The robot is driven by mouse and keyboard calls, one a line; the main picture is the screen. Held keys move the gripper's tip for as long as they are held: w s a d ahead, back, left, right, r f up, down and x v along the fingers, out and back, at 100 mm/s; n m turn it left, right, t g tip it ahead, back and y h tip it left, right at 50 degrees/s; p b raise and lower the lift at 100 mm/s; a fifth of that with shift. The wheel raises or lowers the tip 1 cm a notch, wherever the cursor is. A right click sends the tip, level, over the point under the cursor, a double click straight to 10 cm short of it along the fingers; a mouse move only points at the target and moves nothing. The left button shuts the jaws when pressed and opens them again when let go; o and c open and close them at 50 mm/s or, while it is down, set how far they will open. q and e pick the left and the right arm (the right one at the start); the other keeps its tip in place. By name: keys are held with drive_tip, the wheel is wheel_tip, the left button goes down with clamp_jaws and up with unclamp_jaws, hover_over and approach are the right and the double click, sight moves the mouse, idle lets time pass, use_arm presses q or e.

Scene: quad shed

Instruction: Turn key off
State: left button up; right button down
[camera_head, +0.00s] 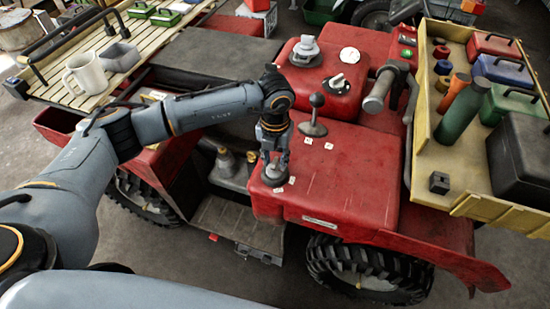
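A red quad bike (345,185) fills the middle of the view. My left gripper (274,168) points down at the left front corner of its red body. Its fingertips are at a small round grey fitting (274,179), with small white labels beside it. The fitting looks like the key switch, but the gripper covers most of it and no key shape is clear. I cannot tell whether the fingers are closed on it or only around it. Another small grey and white switch (338,82) sits on the red panel farther back. My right gripper is out of view.
A gear lever (316,110) stands right of my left wrist. A grey handlebar grip (378,92) is beyond it. A yellow tray (455,150) with toolboxes and bottles is at right.

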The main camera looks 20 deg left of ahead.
use_arm(q)
wheel_tip(320, 180, up, 8)
drive_tip(key=p, duration=0.4)
drive_tip(key=shift+f, duration=0.25)
drive_tip(key=shift+f, duration=0.1)
